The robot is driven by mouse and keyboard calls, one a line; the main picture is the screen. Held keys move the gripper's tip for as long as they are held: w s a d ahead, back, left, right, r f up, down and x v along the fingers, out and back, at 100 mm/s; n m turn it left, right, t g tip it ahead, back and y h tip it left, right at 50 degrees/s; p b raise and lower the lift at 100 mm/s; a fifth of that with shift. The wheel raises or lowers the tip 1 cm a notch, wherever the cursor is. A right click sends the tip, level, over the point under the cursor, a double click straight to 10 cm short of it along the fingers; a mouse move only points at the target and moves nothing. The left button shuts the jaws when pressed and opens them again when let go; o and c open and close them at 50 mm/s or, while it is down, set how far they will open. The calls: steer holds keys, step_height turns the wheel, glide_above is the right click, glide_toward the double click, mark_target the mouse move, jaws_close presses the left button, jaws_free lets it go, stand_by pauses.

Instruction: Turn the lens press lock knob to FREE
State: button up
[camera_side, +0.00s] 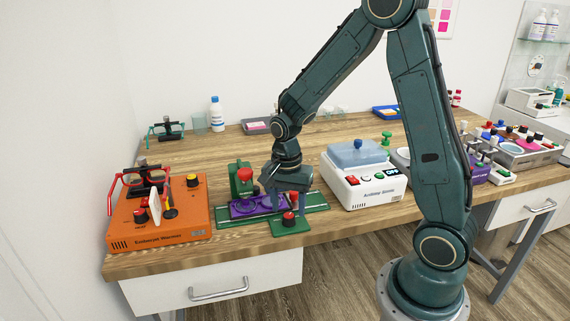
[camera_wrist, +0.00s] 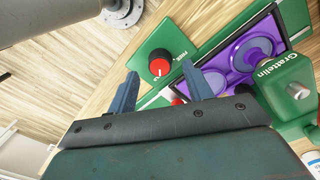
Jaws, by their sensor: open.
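The lock knob (camera_side: 289,218) is red-topped with a black base, on a green plate (camera_side: 291,230) at the front of the green lens press (camera_side: 240,179). It shows in the wrist view (camera_wrist: 159,67) with a small white mark; letters reading FREE stand at its upper right. I cannot tell exactly where the mark points. My gripper (camera_wrist: 160,71) is open and empty, its two blue-grey fingertips framing the knob in the picture. From the side, my gripper (camera_side: 288,199) hangs just above and behind the knob, apart from it. The press body (camera_wrist: 288,92), lettered Grattelin, is at right in the wrist view.
A purple tray (camera_side: 234,211) lies in the press beside my gripper. A small red part (camera_wrist: 177,102) shows between my fingers, beyond them. The orange warmer (camera_side: 180,222) with red glasses stands left; a white box with a blue lid (camera_side: 358,154) stands right.

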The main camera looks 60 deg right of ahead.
mark_target(289, 218)
steer(key=shift+f, duration=1.15)
steer(key=c, duration=1)
